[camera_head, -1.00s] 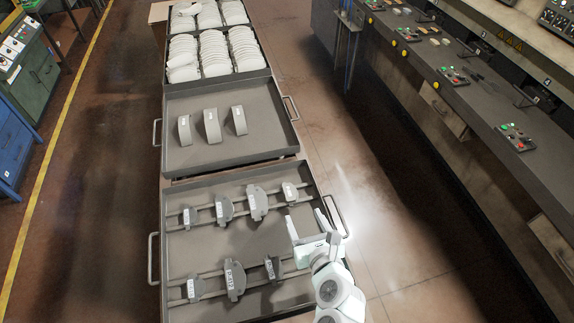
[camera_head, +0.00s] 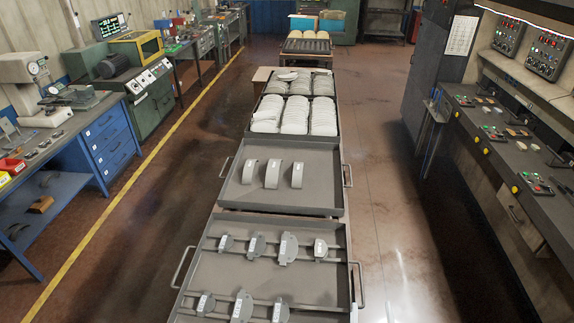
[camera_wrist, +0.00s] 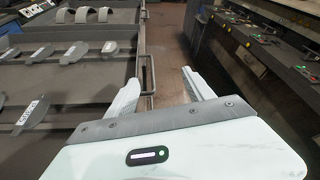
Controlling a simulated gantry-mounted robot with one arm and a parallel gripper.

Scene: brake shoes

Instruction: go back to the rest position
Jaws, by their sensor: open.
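My gripper (camera_wrist: 160,92) shows in the wrist view with its two fingers spread apart and nothing between them. It is beside the right edge of the near tray, with the tray's handle (camera_wrist: 147,75) just past the left finger. My gripper is not in the head view. The near tray (camera_head: 258,270) holds two rows of grey brake parts on rails, among them a large one (camera_head: 288,249) in the back row.
The middle tray (camera_head: 318,197) holds three curved shoes (camera_head: 272,174). Beyond it, a tray holds stacks of pale shoes (camera_head: 296,115). A control bench (camera_head: 520,150) runs along the right. Clear floor (camera_head: 385,215) lies between the trays and bench.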

